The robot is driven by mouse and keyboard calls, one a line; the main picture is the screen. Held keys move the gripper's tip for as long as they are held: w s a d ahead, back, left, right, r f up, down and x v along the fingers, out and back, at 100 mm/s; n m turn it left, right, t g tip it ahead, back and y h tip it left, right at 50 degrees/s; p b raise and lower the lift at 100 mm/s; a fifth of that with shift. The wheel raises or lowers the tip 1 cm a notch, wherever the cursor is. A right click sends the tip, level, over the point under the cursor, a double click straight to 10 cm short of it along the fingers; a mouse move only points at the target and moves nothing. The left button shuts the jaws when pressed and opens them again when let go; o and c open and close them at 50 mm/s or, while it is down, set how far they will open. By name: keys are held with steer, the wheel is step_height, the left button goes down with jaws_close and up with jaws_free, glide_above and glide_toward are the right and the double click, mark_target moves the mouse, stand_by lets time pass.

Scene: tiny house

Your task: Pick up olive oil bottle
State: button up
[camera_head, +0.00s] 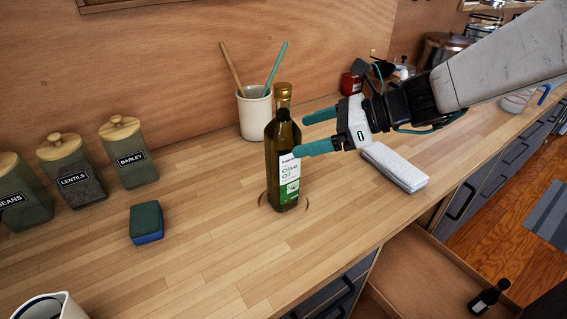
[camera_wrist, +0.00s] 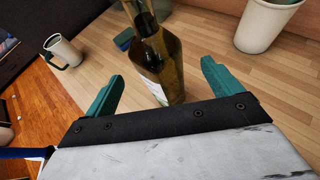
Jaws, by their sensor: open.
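The olive oil bottle (camera_head: 284,160) is dark glass with a gold cap and a white and green label. It stands upright on the wooden counter in the head view. My gripper (camera_head: 308,132) comes in from the right at the height of the bottle's upper body, its two teal fingers spread. In the wrist view the bottle (camera_wrist: 160,62) shows between the two fingers, and my gripper (camera_wrist: 160,85) is open and empty. I cannot tell whether a finger touches the bottle.
A white cup with utensils (camera_head: 254,114) stands close behind the bottle. A folded white towel (camera_head: 396,166) lies to the right, a green and blue sponge (camera_head: 146,222) to the left. Labelled jars (camera_head: 128,155) line the wall. An open drawer (camera_head: 420,270) holds a small dark bottle (camera_head: 489,296).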

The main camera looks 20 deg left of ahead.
mark_target(283, 141)
steer(key=x, duration=0.6)
steer(key=shift+s+a, duration=0.15)
steer(key=shift+a, duration=0.05)
jaws_close()
